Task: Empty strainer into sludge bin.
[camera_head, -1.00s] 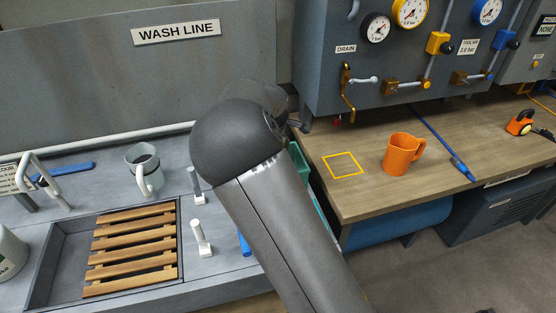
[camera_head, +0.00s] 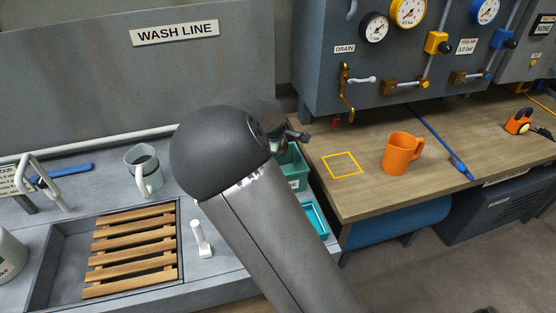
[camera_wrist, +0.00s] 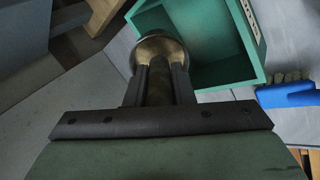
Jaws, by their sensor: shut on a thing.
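In the wrist view my gripper (camera_wrist: 160,80) is shut on the strainer (camera_wrist: 160,42), a round brass-coloured metal piece at the fingertips. The strainer is beside the left wall of an open green bin (camera_wrist: 262,72), overlapping its rim in this view; I cannot tell its height above it. The bin's inside looks empty where visible. In the head view the green bin (camera_head: 293,168) shows right of my arm, with a small unreadable label on its front. My gripper there is mostly hidden behind my dark arm.
A teal tray (camera_head: 316,219) sits in front of the bin. A wooden slatted rack (camera_head: 130,252) and a grey jug (camera_head: 146,170) are on the left counter. An orange mug (camera_head: 400,153) stands on the wooden bench. A blue-handled brush (camera_wrist: 288,94) lies right of the bin in the wrist view.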

